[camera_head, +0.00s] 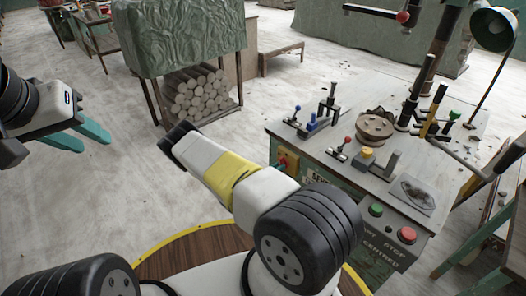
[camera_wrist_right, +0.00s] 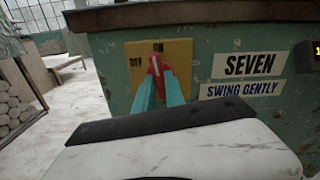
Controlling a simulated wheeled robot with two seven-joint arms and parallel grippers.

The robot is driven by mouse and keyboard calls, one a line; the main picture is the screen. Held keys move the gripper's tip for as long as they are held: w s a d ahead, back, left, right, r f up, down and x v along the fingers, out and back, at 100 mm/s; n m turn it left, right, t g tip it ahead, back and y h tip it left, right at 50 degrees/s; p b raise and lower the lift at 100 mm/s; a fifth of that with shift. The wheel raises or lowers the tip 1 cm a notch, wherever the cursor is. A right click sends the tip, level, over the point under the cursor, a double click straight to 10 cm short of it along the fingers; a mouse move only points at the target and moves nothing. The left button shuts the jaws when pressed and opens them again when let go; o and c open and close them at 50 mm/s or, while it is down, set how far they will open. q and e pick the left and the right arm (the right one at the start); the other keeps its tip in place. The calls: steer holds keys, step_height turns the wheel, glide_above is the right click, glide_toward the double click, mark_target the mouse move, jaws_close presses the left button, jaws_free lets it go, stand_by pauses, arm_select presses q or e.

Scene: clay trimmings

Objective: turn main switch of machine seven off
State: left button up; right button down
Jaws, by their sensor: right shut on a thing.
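The main switch is a red handle (camera_wrist_right: 155,66) on a yellow plate (camera_wrist_right: 178,52) on the green side of machine seven (camera_head: 350,195). The plate reads OFF at the left and ON at the top. The handle points up near ON, leaning slightly left. My right gripper (camera_wrist_right: 159,80) is shut on the red handle, its teal fingers on either side. My left gripper (camera_head: 80,137) is open and empty over the floor at the left.
A sign SEVEN (camera_wrist_right: 249,65) sits right of the switch, with SWING GENTLY below it. A green button (camera_head: 376,209) and a red stop button (camera_head: 407,235) are on the machine's front. Levers stand on its top. A rack of logs (camera_head: 200,92) stands behind on open floor.

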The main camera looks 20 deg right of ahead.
steer(key=shift+a+f+n, duration=0.1)
steer(key=shift+f+n, duration=0.05)
steer(key=shift+n, duration=3.8)
steer(key=shift+f+n, duration=0.1)
steer(key=shift+n, duration=4.15)
steer(key=c, duration=1.4)
jaws_free()
steer(key=shift+a, duration=0.1)
steer(key=v, duration=0.7)
steer(key=shift+a, duration=0.25)
